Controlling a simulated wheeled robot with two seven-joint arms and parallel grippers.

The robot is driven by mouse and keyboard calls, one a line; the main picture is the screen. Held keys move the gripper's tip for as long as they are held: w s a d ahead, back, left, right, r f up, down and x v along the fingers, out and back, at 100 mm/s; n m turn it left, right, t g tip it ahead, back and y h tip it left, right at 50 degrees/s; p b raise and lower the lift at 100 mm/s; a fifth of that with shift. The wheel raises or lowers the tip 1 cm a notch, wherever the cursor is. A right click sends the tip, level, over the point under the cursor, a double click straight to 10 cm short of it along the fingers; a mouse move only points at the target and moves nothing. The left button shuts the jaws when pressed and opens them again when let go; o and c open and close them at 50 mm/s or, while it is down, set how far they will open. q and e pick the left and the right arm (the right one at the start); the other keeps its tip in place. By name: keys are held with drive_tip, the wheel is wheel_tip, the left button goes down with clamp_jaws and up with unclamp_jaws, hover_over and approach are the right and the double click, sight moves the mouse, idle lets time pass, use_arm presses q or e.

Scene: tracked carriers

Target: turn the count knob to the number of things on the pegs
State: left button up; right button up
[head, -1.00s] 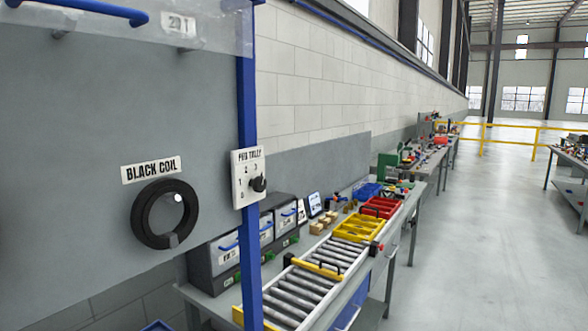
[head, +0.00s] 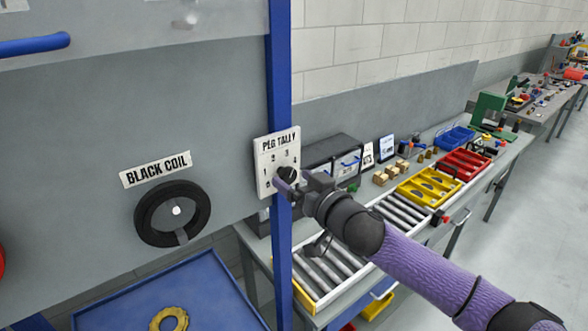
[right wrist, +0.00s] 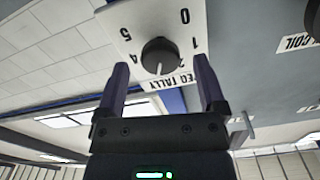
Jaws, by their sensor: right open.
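The white PEG TALLY plate (head: 264,167) is fixed at the blue post, with numbers around its black count knob (head: 288,174). In the right wrist view the plate (right wrist: 142,25) is upside down, and the knob (right wrist: 158,55) has a pale pointer line towards the lettering; the exact number is unclear. My right gripper (right wrist: 160,66) is open, one finger on each side of the knob; contact cannot be told. A black coil (head: 145,212) hangs on a peg under the BLACK COIL label (head: 156,169). A red thing (head: 2,262) is cut off at the left edge. My left gripper is not in view.
A blue tray (head: 215,285) below the board holds a yellow ring (head: 169,319). The blue post (head: 281,70) stands beside the plate. Behind my right arm is a bench with rollers (head: 335,268), a yellow bin (head: 428,188) and a red bin (head: 466,163).

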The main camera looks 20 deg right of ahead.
drive_tip(key=shift+w+a, duration=0.3)
drive_tip(key=shift+w, duration=0.35)
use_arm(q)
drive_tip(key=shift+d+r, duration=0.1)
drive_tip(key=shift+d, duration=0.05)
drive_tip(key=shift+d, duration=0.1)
use_arm(e)
clamp_jaws()
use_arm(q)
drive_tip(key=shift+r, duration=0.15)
use_arm(e)
drive_tip(key=n+p, duration=0.1)
drive_tip(key=n, duration=0.3)
drive_tip(key=shift+p, duration=0.3)
use_arm(q)
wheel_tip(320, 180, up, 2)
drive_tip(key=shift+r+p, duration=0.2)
drive_tip(key=shift+p, duration=0.35)
use_arm(e)
drive_tip(key=n, duration=0.5)
drive_tip(key=shift+n, duration=0.3)
